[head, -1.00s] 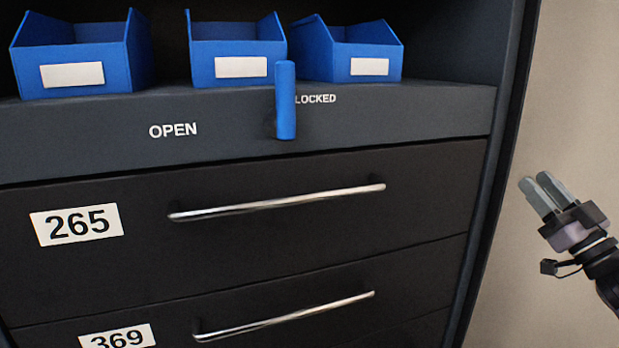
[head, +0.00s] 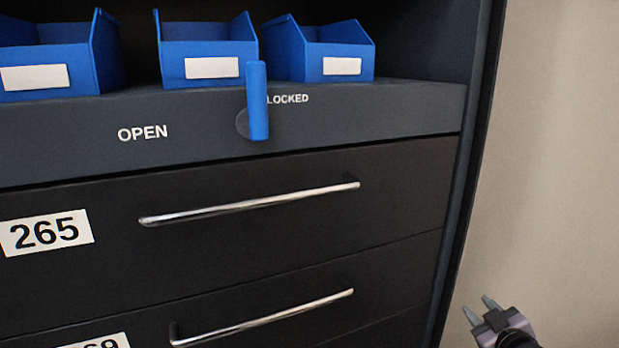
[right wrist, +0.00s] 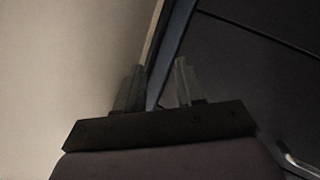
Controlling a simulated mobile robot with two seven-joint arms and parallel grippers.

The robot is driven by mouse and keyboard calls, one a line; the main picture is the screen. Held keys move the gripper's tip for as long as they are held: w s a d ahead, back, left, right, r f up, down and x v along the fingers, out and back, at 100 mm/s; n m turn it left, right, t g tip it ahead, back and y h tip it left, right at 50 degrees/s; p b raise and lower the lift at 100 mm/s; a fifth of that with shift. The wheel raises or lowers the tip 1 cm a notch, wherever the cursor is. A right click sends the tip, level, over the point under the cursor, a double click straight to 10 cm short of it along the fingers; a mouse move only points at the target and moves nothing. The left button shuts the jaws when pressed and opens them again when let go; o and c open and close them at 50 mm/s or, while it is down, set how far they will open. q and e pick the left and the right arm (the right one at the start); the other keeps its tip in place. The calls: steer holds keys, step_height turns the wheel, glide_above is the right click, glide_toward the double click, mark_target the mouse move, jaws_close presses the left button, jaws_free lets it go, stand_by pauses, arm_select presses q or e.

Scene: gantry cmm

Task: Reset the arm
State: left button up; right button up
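My right gripper (head: 481,309) is low at the right of the head view, beside the cabinet's right edge and in front of the bare wall. Its two fingers stand apart with nothing between them. In the right wrist view the fingers (right wrist: 156,88) also show a gap, with the cabinet's side edge beyond them. The gripper touches nothing that I can see. My left gripper is not in view.
A dark cabinet (head: 250,240) has drawers with bar handles (head: 250,204). A blue lever (head: 257,101) stands upright near the word LOCKED, with OPEN to its left. Blue bins (head: 210,52) sit on the shelf above. The beige wall (head: 550,150) at right is clear.

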steer(key=s+a+f+g+y, duration=0.2)
steer(key=s+a+f+g, duration=0.1)
steer(key=s+a+f, duration=1.1)
steer(key=s+a+m+g, duration=0.1)
steer(key=s+a, duration=0.1)
steer(key=s, duration=0.5)
steer(key=s+a+f+m+g+y+p, duration=0.1)
steer(key=s+a, duration=0.2)
steer(key=s, duration=0.4)
steer(key=shift+s+a+f+m+y+p, duration=0.2)
steer(key=shift+a+f+m+y+p, duration=0.05)
steer(key=shift+a+m+y+p, duration=0.05)
steer(key=shift+a, duration=0.1)
